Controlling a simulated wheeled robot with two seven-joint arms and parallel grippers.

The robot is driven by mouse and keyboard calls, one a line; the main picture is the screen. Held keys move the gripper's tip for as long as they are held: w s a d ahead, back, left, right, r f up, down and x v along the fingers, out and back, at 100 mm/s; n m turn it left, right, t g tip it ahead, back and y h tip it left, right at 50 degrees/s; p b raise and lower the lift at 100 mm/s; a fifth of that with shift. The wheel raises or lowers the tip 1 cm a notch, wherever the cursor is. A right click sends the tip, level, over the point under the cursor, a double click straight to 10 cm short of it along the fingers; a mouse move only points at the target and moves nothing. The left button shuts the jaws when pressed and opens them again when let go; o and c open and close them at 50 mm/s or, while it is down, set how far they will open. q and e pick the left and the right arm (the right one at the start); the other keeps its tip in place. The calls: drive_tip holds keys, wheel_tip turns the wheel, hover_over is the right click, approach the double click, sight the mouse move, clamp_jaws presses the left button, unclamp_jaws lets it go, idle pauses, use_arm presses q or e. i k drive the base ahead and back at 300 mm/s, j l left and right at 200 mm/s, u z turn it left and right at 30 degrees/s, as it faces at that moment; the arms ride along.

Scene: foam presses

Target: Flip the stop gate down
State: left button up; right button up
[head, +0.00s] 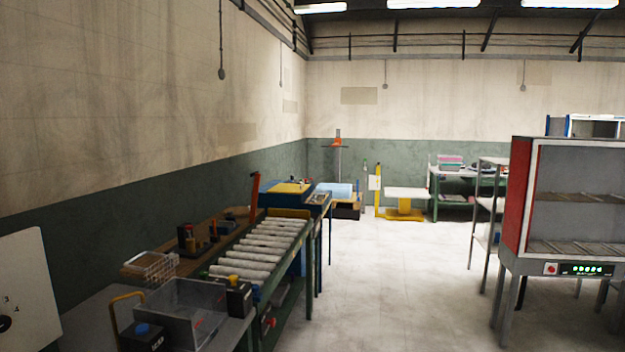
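A roller conveyor with pale rollers (254,253) runs away from me in the left half of the head view. At its far end an orange-red upright bar (254,192) stands on the left side, and a low yellow plate (289,213) crosses behind the last rollers. Either may belong to the stop gate; I cannot tell which at this distance. Neither of my grippers is in view.
A clear bin (185,312) and a wire basket (150,268) stand at the near left. A blue machine (318,197) adjoins the conveyor's far end. A red-sided cabinet (519,195) stands at the right. The pale floor (400,285) between is clear.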

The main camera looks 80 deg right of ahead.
sight(257, 177)
drive_tip(key=z, duration=2.25)
drive_tip(key=i+l+u, duration=0.15)
drive_tip(key=u, duration=0.25)
drive_tip(key=i+l+u, duration=0.25)
drive_tip(key=u, duration=0.2)
drive_tip(key=i+l+u, duration=0.1)
drive_tip(key=l, duration=0.25)
drive_tip(key=i+l, duration=0.25)
drive_tip(key=l, duration=0.15)
drive_tip(key=i+l+u, duration=0.15)
drive_tip(key=l, duration=0.2)
drive_tip(key=i+l+u, duration=0.1)
drive_tip(key=l, duration=0.3)
drive_tip(key=i+l+u, duration=0.1)
drive_tip(key=l, duration=0.3)
drive_tip(key=i+l, duration=0.25)
drive_tip(key=l, duration=0.15)
drive_tip(key=i+l, duration=0.1)
drive_tip(key=l, duration=0.25)
drive_tip(key=i+l, duration=0.15)
drive_tip(key=l, duration=0.2)
drive_tip(key=i+l, duration=0.1)
drive_tip(key=l, duration=0.25)
drive_tip(key=i+l+u, duration=0.1)
drive_tip(key=l, duration=0.25)
